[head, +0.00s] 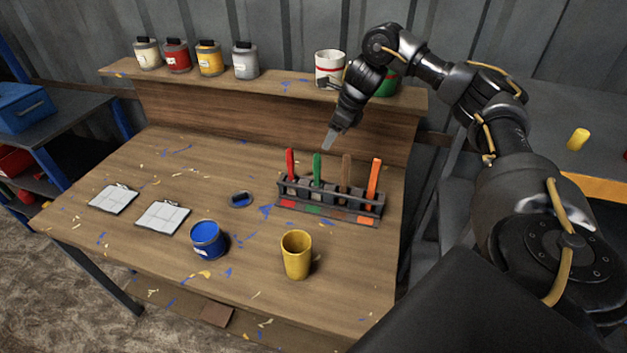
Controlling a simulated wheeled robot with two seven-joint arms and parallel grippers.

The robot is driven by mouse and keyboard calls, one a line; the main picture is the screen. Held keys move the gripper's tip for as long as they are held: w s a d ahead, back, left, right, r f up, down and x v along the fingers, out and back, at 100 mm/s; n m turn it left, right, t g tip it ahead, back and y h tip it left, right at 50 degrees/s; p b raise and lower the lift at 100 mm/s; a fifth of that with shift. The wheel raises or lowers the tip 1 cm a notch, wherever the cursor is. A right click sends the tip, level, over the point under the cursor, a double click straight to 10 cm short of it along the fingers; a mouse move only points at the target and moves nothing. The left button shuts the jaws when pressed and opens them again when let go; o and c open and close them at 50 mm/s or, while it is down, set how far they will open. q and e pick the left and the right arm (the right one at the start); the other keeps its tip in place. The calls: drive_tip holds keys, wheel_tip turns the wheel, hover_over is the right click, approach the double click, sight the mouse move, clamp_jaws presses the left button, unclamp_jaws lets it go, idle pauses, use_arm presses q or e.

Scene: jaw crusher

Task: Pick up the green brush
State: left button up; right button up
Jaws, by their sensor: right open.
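The green brush (317,168) stands upright in a dark rack (330,207) on the wooden workbench, handle up. A red brush (290,163) is on its left; a brown brush (346,170) and an orange brush (374,178) are on its right. The lower part of the green brush is hidden by the rack. My right gripper (328,141) is open and empty, pointing down above and slightly behind the green brush, apart from it. My left gripper is not in view.
A yellow cup (296,254) and a blue paint can (208,239) stand in front of the rack. Several paint cans, including a white one (330,68), line the raised back shelf (270,87). The left of the bench holds flat clipboards (162,217) and clear room.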

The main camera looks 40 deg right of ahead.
sight(315, 160)
drive_tip(key=x, duration=0.3)
drive_tip(key=shift+b, duration=0.3)
drive_tip(key=shift+w+a+f, duration=0.1)
drive_tip(key=shift+f, duration=0.15)
drive_tip(key=shift+p+x, duration=0.4)
drive_tip(key=shift+x, duration=0.65)
drive_tip(key=shift+w+a+f+p, duration=0.1)
drive_tip(key=shift+a+f+p, duration=0.1)
drive_tip(key=shift+p, duration=0.15)
drive_tip(key=p+x, duration=0.1)
drive_tip(key=x, duration=0.2)
drive_tip(key=shift+w+a+f+p, duration=0.1)
drive_tip(key=shift+w+f+p, duration=0.15)
drive_tip(key=shift+f+p, duration=0.1)
drive_tip(key=shift+w+f, duration=0.2)
drive_tip(key=shift+f, duration=0.15)
clamp_jaws()
